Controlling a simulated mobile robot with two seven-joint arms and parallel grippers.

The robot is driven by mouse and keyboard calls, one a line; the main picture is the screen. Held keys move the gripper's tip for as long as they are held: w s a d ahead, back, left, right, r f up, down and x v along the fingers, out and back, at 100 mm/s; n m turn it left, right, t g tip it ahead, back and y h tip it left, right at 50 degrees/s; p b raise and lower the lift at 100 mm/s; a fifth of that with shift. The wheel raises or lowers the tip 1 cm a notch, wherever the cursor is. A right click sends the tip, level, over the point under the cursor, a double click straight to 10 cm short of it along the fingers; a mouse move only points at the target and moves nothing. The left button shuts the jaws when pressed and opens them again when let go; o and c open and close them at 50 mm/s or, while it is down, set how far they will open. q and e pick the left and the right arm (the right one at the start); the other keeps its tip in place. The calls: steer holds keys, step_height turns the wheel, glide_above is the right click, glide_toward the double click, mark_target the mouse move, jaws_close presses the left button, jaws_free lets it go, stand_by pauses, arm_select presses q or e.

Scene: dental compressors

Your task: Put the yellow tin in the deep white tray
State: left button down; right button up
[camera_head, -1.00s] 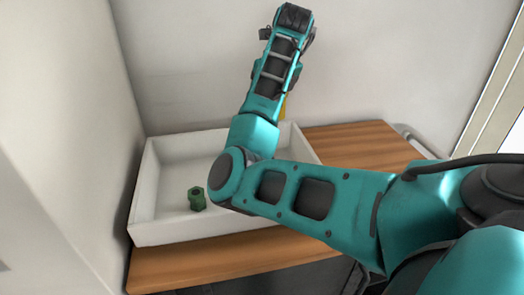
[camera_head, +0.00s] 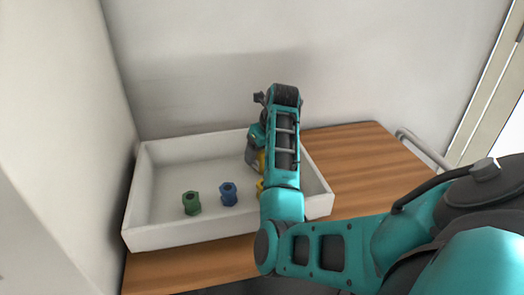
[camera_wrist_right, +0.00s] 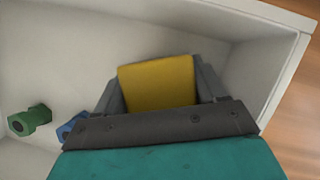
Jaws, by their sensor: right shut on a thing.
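The yellow tin (camera_wrist_right: 157,83) is between the fingers of my right gripper (camera_wrist_right: 160,92) in the right wrist view. In the head view my right gripper (camera_head: 254,153) is partly hidden by my forearm, and only bits of yellow (camera_head: 261,162) show beside it. The deep white tray (camera_head: 180,238) stands on the wooden table. The gripper and tin are over or inside the right part of the tray; I cannot tell whether the tin touches the floor of it. My left gripper is not in view.
A green nut-shaped part (camera_head: 191,203) and a blue one (camera_head: 229,194) are in the tray, left of the gripper. The wooden top (camera_head: 360,165) is clear right of the tray. Walls stand close behind and left.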

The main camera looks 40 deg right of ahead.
steer(key=shift+f, duration=0.1)
steer(key=o, duration=1.3)
steer(key=shift+c, duration=0.2)
steer(key=v, duration=1.2)
